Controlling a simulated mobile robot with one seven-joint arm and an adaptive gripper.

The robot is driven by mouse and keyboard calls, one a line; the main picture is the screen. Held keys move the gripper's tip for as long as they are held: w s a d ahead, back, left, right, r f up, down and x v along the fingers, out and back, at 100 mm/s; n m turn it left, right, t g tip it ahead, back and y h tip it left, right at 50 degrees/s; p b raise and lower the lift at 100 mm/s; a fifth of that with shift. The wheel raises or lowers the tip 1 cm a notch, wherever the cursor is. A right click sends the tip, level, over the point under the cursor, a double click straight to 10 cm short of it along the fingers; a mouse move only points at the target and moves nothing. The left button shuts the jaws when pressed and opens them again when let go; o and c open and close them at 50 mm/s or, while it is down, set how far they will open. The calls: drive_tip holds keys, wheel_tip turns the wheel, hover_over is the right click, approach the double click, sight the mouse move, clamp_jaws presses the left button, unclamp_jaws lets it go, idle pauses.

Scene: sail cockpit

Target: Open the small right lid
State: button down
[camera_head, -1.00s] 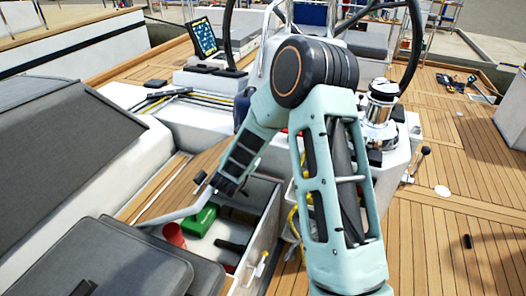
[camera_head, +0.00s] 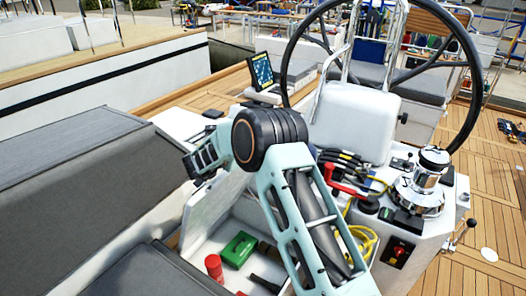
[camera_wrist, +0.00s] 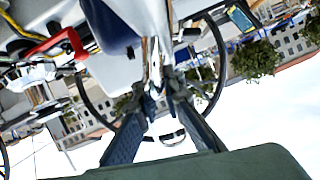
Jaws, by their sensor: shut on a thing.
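The small lid (camera_head: 210,212) stands raised and steeply tilted at the left side of an open locker (camera_head: 262,216), its white underside showing in the head view. My gripper (camera_wrist: 162,92) is shut at the lid's upper edge. In the wrist view its two dark fingers close near a narrow shiny part, and the exact contact is hard to make out. Inside the locker are a green box (camera_head: 239,249) and a red cylinder (camera_head: 214,267).
Grey cushioned seats (camera_head: 85,165) lie on the left. A steering wheel (camera_head: 478,75), a chrome winch (camera_head: 422,190), a red handle (camera_head: 342,184) and a yellow rope (camera_head: 360,240) are at the right. Open teak deck lies on the far right.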

drive_tip(key=w+a+r+p, duration=0.1)
drive_tip(key=w+a+r, duration=0.1)
drive_tip(key=w+a, duration=0.2)
drive_tip(key=shift+a+r, duration=0.2)
drive_tip(key=shift+a, duration=0.6)
drive_tip(key=shift+w, duration=0.1)
drive_tip(key=c, duration=2)
unclamp_jaws()
drive_tip(key=shift+c, duration=0.2)
drive_tip(key=shift+a, duration=0.1)
drive_tip(key=v, duration=1.2)
drive_tip(key=shift+r, duration=0.15)
